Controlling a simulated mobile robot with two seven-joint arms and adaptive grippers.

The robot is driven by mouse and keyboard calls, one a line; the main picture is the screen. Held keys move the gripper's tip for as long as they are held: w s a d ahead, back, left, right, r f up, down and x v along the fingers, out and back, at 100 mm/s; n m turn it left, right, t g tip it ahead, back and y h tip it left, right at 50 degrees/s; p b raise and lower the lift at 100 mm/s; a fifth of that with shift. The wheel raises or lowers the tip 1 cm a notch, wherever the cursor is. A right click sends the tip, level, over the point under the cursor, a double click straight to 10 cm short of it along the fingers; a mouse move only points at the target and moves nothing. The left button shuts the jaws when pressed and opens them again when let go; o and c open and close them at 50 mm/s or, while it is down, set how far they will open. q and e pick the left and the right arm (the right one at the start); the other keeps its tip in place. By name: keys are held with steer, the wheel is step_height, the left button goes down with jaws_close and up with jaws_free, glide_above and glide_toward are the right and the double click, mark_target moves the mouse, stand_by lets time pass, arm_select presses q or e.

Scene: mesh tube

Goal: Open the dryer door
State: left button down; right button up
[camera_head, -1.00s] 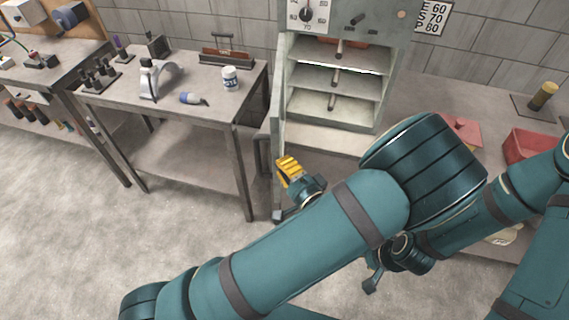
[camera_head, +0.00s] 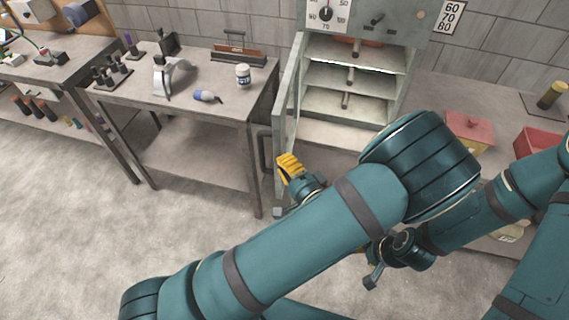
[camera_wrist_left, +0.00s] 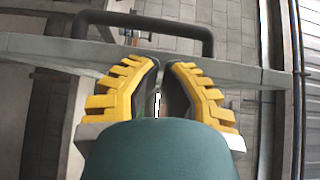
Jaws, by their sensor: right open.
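The dryer (camera_head: 408,75) is a grey-green cabinet with several shelves at upper middle right. Its door (camera_head: 291,110) stands open on the left side, seen nearly edge-on. The dark door handle (camera_head: 263,150) is on the door's left, outer side. My left gripper (camera_head: 289,165), with yellow fingers, is at the door's inner side, near its free edge. In the left wrist view, the fingertips (camera_wrist_left: 163,66) nearly meet with nothing held, against or just beside the pale door edge (camera_wrist_left: 235,72); the handle bar (camera_wrist_left: 145,22) lies beyond. My right gripper (camera_head: 371,268) is open and empty, low in the middle.
A metal workbench (camera_head: 205,122) with a white jar (camera_head: 243,76) and tools stands left of the door. A counter with red containers (camera_head: 468,127) is at right. The grey floor (camera_head: 90,230) at lower left is clear.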

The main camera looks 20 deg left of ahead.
arm_select(q)
steer(key=v, duration=1.2)
steer(key=w+a+f+n+g+h+b, duration=0.2)
steer(key=f+h, duration=0.3)
steer(key=f, duration=0.3)
steer(key=w+a+f+n+g+h+b, duration=0.1)
steer(key=w+f+n+g+h, duration=0.2)
steer(key=f, duration=0.5)
steer(key=s+a+f+n+g+h+b, duration=0.2)
steer(key=s+f+n+g+h+b, duration=0.1)
steer(key=s+h, duration=0.5)
step_height(320, 180, down, 3)
steer(key=shift+s+r+n+g+h, duration=0.1)
steer(key=shift+s+n+g+h, duration=0.2)
steer(key=shift+n+g+h, duration=0.55)
steer(key=shift+a, duration=0.1)
